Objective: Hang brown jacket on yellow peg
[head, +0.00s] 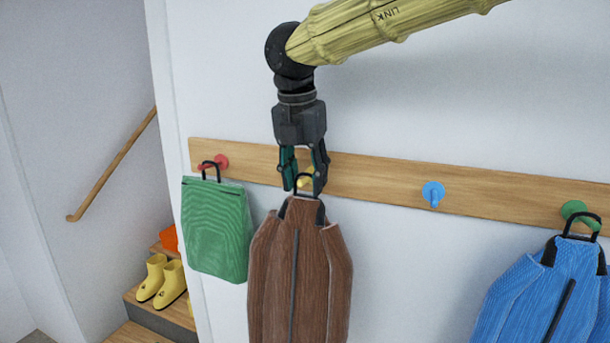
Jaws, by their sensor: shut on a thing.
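The brown jacket (270,270) hangs upright below my gripper (304,186), with a black loop (304,176) at its collar. My gripper points down and is shut on the jacket by this loop. The yellow peg (306,172) shows partly between and behind my fingers, on the wooden rail. The loop is in front of or beside the yellow peg; I cannot tell whether it is around it.
The wooden rail (375,182) runs along the white wall. A green bag (217,230) hangs on the red peg (221,161) at left. The blue peg (433,193) is bare. A blue jacket (555,290) hangs on the green peg (573,209). Yellow boots (171,284) stand on steps at left.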

